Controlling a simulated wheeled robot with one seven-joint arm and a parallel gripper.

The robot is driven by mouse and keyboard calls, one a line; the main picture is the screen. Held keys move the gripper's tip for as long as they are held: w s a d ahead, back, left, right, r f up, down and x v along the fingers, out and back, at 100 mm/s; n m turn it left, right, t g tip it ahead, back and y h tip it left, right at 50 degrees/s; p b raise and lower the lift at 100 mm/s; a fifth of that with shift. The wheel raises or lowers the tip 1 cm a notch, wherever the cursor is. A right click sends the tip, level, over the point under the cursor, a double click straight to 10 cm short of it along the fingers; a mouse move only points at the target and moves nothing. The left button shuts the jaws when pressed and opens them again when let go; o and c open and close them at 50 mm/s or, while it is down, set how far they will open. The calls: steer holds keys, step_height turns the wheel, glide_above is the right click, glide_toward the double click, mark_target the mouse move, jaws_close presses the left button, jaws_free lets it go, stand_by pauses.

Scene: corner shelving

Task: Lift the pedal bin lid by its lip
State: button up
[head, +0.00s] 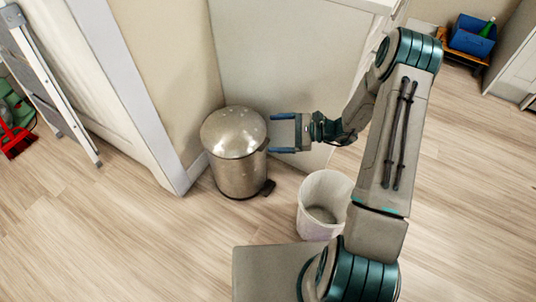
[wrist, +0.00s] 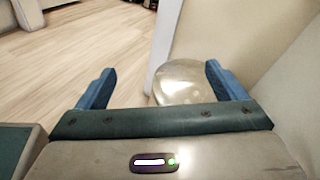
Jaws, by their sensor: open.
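The metal pedal bin (head: 240,178) stands upright on the floor against the wall in the head view. Its shiny domed lid (head: 233,131) is down. A dark pedal shows at the bin's lower right. My gripper (head: 271,133) is open and empty, with blue fingers pointing left towards the lid's right edge. The fingertips look close to the rim; I cannot tell whether they touch it. In the wrist view the lid (wrist: 184,80) lies beyond the fingers, right of centre and close to the right finger. The lip cannot be made out clearly.
A white open wastebasket (head: 324,205) stands on the floor below my arm. A pale panel (head: 285,65) rises behind the bin, with a white door frame (head: 135,90) to its left. A stepladder (head: 55,85) leans at far left. Floor in front of the bin is clear.

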steer(key=w+d+f+m+t+b, duration=0.2)
steer(key=f+m+t+b, duration=0.15)
steer(key=f, duration=0.55)
steer(key=w+d+f+m+t+b, duration=0.15)
steer(key=f+m+t, duration=0.3)
steer(key=f, duration=0.45)
steer(key=b+x, duration=0.1)
steer(key=x, duration=0.6)
steer(key=shift+w+a+h+b, duration=0.2)
steer(key=shift+w+h+b, duration=0.1)
steer(key=shift+b, duration=0.1)
steer(key=shift+f, duration=0.15)
